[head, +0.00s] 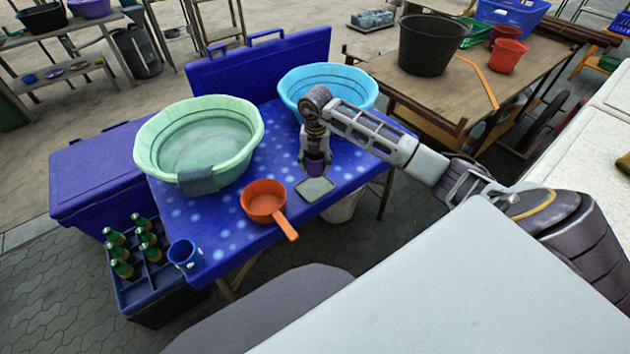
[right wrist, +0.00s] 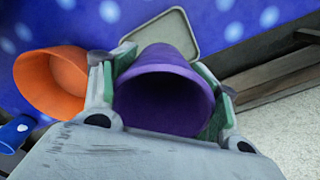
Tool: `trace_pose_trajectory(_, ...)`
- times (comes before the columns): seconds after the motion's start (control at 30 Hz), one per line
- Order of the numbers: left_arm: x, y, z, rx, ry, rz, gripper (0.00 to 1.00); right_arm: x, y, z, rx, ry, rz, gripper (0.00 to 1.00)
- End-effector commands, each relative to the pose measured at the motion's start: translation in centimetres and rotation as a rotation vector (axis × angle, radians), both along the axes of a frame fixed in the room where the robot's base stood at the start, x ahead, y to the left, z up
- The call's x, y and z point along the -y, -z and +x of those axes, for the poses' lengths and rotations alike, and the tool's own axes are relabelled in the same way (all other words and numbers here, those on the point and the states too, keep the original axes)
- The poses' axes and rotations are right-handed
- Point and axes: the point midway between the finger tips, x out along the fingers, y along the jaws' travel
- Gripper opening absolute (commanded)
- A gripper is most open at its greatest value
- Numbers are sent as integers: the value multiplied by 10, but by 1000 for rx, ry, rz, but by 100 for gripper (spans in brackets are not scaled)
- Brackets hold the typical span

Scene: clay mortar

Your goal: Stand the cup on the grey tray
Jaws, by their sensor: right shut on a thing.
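The purple cup (head: 315,170) is in my right gripper (head: 315,157), whose fingers are shut on its two sides. In the right wrist view the cup (right wrist: 165,105) sits between the fingers with its wide mouth facing the camera. The small grey tray (head: 314,190) lies on the blue spotted table, just in front of and below the cup in the head view. In the right wrist view the tray (right wrist: 178,32) shows past the cup, which hides part of it. I cannot tell the gap between cup and tray. My left gripper is not in view.
An orange saucepan (head: 264,203) stands left of the tray, its handle pointing to the front edge. A green basin (head: 200,145) and a light blue basin (head: 326,85) stand behind. A blue mug (head: 186,256) is at the front left corner. The table's right edge is close to the tray.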

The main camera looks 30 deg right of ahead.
Motion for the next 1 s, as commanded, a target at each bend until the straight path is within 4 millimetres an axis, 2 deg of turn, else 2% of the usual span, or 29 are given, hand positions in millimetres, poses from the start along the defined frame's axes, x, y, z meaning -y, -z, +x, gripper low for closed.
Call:
trace_pose_trajectory(0.1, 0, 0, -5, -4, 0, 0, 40, -1, 18, -1, -3, 0, 2, 35)
trace_pose_trajectory(0.3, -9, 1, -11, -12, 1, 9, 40, -1, 38, 0, -2, 0, 1, 35)
trace_pose_trajectory(0.57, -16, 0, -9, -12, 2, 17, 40, -1, 41, 0, 1, 0, 1, 35)
trace_pose_trajectory(0.77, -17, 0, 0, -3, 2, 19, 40, -1, 44, 0, 0, 0, 1, 35)
trace_pose_trajectory(1.0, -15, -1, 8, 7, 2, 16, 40, -1, 67, -1, -2, 1, 1, 35)
